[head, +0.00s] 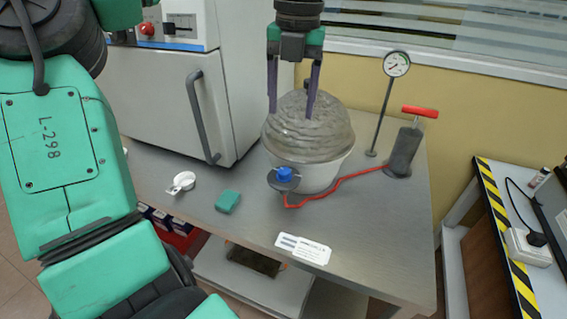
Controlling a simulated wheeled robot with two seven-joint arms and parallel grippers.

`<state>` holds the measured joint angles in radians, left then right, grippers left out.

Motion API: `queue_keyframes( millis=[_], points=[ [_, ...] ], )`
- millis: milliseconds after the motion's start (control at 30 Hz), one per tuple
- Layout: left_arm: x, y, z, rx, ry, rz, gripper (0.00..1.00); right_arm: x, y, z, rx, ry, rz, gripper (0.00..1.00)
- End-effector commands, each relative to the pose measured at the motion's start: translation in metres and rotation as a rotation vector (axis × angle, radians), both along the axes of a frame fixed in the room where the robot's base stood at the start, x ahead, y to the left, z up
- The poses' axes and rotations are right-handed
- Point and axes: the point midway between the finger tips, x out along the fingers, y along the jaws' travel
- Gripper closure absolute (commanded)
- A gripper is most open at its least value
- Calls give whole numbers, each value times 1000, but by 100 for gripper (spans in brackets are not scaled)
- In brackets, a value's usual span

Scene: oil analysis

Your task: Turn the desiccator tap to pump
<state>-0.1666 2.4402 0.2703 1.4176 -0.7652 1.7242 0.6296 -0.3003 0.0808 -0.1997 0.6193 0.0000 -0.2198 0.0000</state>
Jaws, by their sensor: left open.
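The desiccator (325,135) stands on the grey bench, a domed clear lid on a pale round base. Its tap, a blue knob (285,173) on a dark round disc (273,182), sits at the front left of the base. I cannot read the tap's setting. A red hose (350,178) runs from near the tap to the hand pump (404,150) with its red handle (420,111). My left gripper (291,115) is open and empty, fingers pointing down, in front of or above the lid's top and apart from the tap. My right gripper is out of view.
A white oven (165,95) with a grey handle stands left of the desiccator. A pressure gauge (397,64) on a pole stands behind right. A white clip-like piece (182,182), a green block (228,201) and a label card (303,249) lie on the bench (375,240). The front right is clear.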

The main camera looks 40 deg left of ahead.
Motion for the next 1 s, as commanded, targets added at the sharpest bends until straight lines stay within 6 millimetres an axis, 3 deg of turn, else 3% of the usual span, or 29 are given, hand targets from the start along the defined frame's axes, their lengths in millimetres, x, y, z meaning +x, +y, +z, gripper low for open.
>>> queue_keyframes(
  millis=[33,267,700,833,1000],
  points=[
    [0,1,-14,0,1,1,33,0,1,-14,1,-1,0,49],
    [-1,2,-31,-2,3,0,33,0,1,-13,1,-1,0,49],
    [-3,7,-139,-4,2,2,33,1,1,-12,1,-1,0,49],
    [-3,8,-153,-2,1,2,33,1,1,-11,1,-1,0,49],
    [-3,8,-157,-1,-1,3,33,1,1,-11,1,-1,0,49]
  ],
)
